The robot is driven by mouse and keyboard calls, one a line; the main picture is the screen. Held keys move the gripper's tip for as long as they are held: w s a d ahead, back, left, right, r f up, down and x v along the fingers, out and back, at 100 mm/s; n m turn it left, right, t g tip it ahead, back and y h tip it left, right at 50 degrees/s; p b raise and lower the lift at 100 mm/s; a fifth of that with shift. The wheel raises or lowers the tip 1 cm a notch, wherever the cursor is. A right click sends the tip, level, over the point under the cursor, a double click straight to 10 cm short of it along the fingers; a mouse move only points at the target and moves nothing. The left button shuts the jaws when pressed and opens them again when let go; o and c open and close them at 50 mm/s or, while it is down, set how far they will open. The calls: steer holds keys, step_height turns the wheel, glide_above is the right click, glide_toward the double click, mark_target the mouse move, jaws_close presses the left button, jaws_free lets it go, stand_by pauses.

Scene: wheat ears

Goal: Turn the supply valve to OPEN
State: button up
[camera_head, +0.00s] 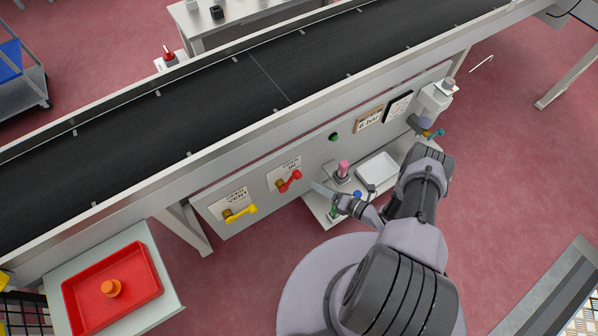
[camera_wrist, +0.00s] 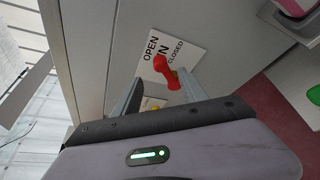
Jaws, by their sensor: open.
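The red valve handle (camera_head: 290,182) is on the grey panel under the conveyor, beside a white label. In the wrist view the red handle (camera_wrist: 165,70) lies across the label (camera_wrist: 172,44), which reads OPEN, IN and CLOSED. My gripper (camera_head: 320,190) is just right of the red handle in the head view. In the wrist view my gripper (camera_wrist: 160,84) is open, with its fingers on either side of the handle's lower part. I cannot tell whether they touch it. A yellow valve handle (camera_head: 240,213) with its own label (camera_head: 234,198) is further left.
A low shelf right of the valves holds a pink-topped item (camera_head: 343,170) and a white tray (camera_head: 378,168), close to my arm. A green button (camera_head: 333,136) is above. A dispenser (camera_head: 434,97) is at right. A red tray (camera_head: 78,318) holds an orange piece (camera_head: 110,288).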

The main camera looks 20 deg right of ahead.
mark_target(301, 177)
steer(key=b+x, duration=0.3)
steer(key=x, duration=0.7)
steer(key=shift+w+a, duration=0.2)
steer(key=shift+w, duration=0.15)
jaws_close()
stand_by(0.7)
